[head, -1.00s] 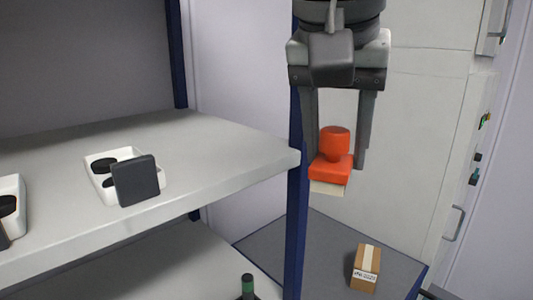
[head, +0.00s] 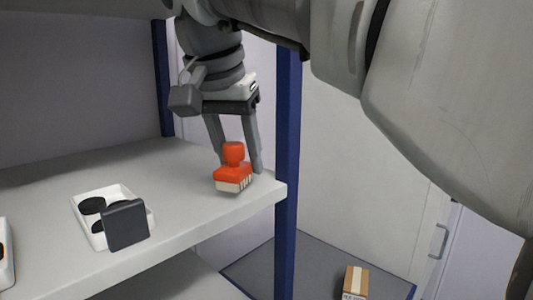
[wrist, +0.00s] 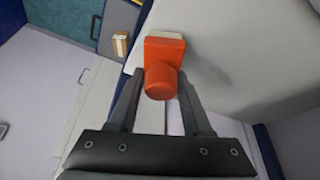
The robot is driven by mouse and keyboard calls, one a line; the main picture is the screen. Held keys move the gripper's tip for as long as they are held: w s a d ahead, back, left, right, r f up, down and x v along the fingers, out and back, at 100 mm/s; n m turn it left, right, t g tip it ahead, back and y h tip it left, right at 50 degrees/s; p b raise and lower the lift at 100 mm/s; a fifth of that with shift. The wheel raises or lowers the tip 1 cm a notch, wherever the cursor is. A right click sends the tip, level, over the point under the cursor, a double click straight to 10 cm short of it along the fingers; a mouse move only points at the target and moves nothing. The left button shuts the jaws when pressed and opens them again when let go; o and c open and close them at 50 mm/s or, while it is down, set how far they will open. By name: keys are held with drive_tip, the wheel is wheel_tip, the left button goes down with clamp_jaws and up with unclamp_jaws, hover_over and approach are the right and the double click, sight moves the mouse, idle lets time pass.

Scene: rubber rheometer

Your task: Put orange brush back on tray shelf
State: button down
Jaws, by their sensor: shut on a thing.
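The orange brush (head: 233,172) has a round knob on top and pale bristles below. My gripper (head: 238,158) is shut on it and holds it upright over the right end of the grey shelf (head: 170,165), near the blue post. In the wrist view the brush (wrist: 162,70) sits between the fingertips of my gripper (wrist: 160,82), with the shelf surface (wrist: 240,50) beside and beneath it. I cannot tell for sure whether the bristles touch the shelf; a soft shadow lies beside the brush in the wrist view.
A white tray (head: 88,226) with black round pieces stands on the shelf to the left, a dark square plate (head: 125,225) at its front. Another white tray edge shows at far left. A blue post (head: 287,130) rises at the shelf's right corner. A cardboard box (head: 355,282) lies lower right.

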sight(224, 149)
drive_tip(key=shift+w+a, duration=0.25)
drive_tip(key=shift+a, duration=0.1)
drive_tip(key=shift+w+a+p, duration=0.5)
drive_tip(key=shift+w+a, duration=0.35)
drive_tip(key=shift+a, duration=0.15)
drive_tip(key=shift+w+a+f+b, duration=0.1)
drive_tip(key=shift+f+b, duration=0.05)
drive_tip(key=shift+f, duration=0.2)
drive_tip(key=shift+w+a+f+b, duration=0.1)
drive_tip(key=shift+f+b, duration=0.05)
drive_tip(key=shift+f, duration=0.2)
drive_tip(key=shift+f, duration=0.15)
drive_tip(key=shift+f, duration=0.15)
drive_tip(key=shift+c, duration=1.7)
unclamp_jaws()
